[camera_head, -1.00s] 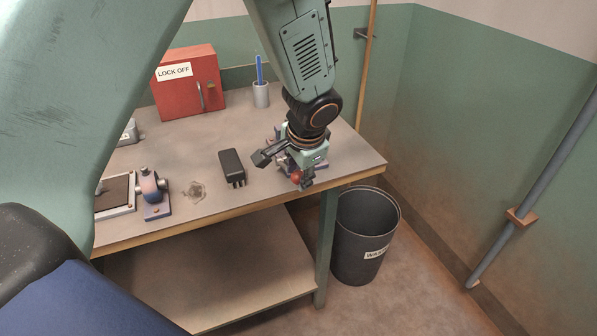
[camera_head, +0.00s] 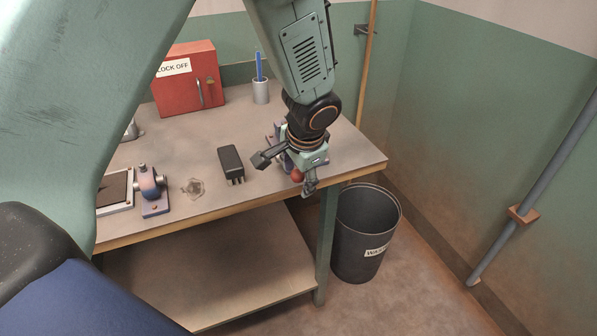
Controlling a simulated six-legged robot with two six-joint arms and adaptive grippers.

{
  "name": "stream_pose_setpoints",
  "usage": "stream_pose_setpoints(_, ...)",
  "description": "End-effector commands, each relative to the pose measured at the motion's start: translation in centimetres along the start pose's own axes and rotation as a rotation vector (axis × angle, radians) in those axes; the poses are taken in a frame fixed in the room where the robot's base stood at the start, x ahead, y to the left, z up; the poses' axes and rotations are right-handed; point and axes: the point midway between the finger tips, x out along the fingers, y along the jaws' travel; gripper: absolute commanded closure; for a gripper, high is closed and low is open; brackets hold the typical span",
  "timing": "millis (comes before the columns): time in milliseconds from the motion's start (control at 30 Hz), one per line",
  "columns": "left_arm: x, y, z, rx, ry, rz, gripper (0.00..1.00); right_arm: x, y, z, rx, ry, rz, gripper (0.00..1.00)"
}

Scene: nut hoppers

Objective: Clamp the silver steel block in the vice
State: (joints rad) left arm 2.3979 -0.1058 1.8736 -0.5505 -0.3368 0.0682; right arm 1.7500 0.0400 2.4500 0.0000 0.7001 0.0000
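My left gripper (camera_head: 287,175) is over the right front corner of the workbench, fingers spread apart. It hangs over a blue-purple fixture with red parts (camera_head: 271,134), probably the vice, and hides most of it. A red ball knob (camera_head: 297,175) shows between the fingers, close to the right one; I cannot tell whether they touch. I cannot make out the silver steel block; it may be hidden behind the gripper. My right gripper is not in view.
On the workbench (camera_head: 215,135) are a black block with prongs (camera_head: 231,163), a blue-grey fixture (camera_head: 152,192), a tray (camera_head: 113,190), a red lock-off box (camera_head: 190,90) and a pen cup (camera_head: 261,92). A waste bin (camera_head: 362,240) stands at the right.

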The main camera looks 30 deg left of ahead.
Motion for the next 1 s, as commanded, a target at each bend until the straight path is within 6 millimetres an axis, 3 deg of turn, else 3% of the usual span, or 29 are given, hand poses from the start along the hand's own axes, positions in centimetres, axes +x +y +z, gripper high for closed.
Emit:
stream_pose_setpoints(367,-0.6,0.2,0.3,0.002,-0.008,0.002,0.48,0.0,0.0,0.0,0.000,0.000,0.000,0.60)
stream_pose_setpoints(800,-9.0,-0.1,0.0,0.000,0.003,-0.002,0.48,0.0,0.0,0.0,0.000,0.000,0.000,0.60)
stream_pose_setpoints(1000,-11.3,-0.1,0.0,0.000,0.002,0.000,0.48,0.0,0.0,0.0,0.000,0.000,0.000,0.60)
